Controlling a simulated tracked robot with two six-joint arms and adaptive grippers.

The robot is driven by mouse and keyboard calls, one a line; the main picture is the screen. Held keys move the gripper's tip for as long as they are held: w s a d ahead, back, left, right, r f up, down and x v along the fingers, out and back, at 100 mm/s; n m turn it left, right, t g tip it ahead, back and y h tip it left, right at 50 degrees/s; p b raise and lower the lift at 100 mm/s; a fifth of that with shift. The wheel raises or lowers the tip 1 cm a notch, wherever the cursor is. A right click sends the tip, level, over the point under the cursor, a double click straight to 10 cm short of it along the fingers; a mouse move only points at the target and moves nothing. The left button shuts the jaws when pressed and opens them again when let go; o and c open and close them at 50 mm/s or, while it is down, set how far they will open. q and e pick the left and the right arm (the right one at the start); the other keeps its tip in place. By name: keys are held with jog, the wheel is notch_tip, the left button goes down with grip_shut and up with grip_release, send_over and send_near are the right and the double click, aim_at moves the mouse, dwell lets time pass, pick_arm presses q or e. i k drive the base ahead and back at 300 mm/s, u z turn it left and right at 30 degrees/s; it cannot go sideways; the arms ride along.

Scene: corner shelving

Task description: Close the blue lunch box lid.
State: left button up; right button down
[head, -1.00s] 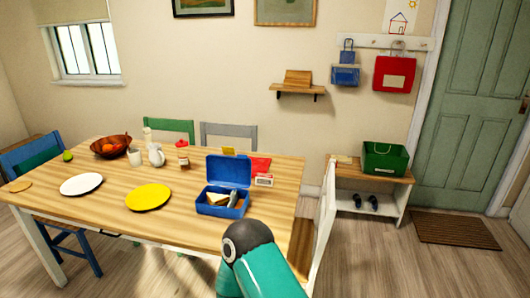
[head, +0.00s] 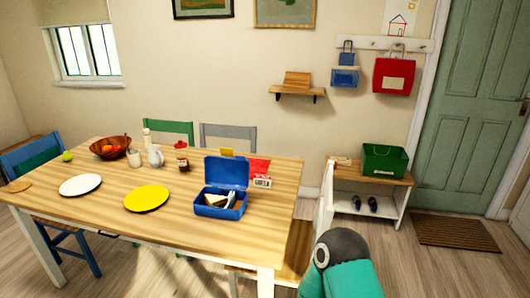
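The blue lunch box (head: 219,212) stands on the wooden table, near its right end. Its blue lid (head: 227,172) is raised and leans back at the far side. A sandwich and other food show inside the box. Part of one of my arms, green with a dark grey joint, shows at the bottom right, beyond the table's right edge and apart from the lunch box. No gripper fingers show in the head view.
On the table (head: 110,215) are a yellow plate (head: 146,198), a white plate (head: 80,185), a fruit bowl (head: 110,147), a jar (head: 183,160) and a small white box (head: 262,181) right of the lunch box. A wooden chair (head: 297,255) stands at the table's right end.

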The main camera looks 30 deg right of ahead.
aim_at(229, 172)
jog(key=z, duration=0.1)
jog(key=i, duration=1)
jog(key=u, duration=0.05)
